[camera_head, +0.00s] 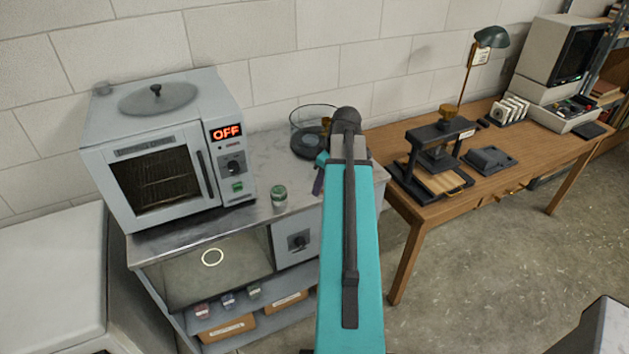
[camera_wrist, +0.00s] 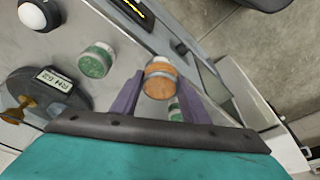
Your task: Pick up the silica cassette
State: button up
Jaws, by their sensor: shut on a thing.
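The silica cassette (camera_wrist: 160,82) looks like a short round piece with an orange, grainy face and a pale rim. It sits between the purple fingertips of my gripper (camera_wrist: 158,88) in the wrist view, and my gripper is shut on it. In the head view my gripper (camera_head: 319,178) is over the right end of the grey metal bench (camera_head: 262,222), mostly hidden behind my teal arm. The cassette is hidden there.
A clear glass bowl (camera_head: 309,118) is behind my gripper. An oven (camera_head: 175,140) reading OFF is left. A wooden desk (camera_head: 425,210) with a press (camera_head: 433,158) is right.

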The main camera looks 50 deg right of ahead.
jog(key=s+b, duration=0.2)
jog(key=s, duration=0.6)
jog(key=shift+s+a+r, duration=0.3)
jog(key=shift+s+r, duration=0.05)
jog(key=shift+r, duration=0.05)
jog(key=shift+w, duration=0.1)
jog(key=shift+m, duration=0.6)
jog(key=w+a+b, duration=0.1)
jog(key=w+a, duration=0.8)
jog(key=w+a+b, duration=0.1)
jog(key=w+a, duration=0.8)
jog(key=a, duration=0.1)
jog(key=shift+w+a+f, duration=0.15)
jog(key=shift+m, duration=0.3)
jog(key=w+a, duration=0.1)
jog(key=a, duration=0.3)
jog(key=w+a, duration=0.2)
jog(key=a, duration=0.2)
jog(key=w+a, duration=0.2)
jog(key=a, duration=0.1)
jog(key=shift+w+a+b, duration=0.1)
jog(key=shift+a+b, duration=0.2)
jog(key=shift+a, duration=0.1)
jog(key=w+a, duration=0.2)
jog(key=a, duration=1.1)
jog(key=shift+w+a+r+m+h+b, duration=0.2)
jog(key=shift+w+a+m+h+b, duration=0.05)
jog(key=shift+m+h+b, duration=0.1)
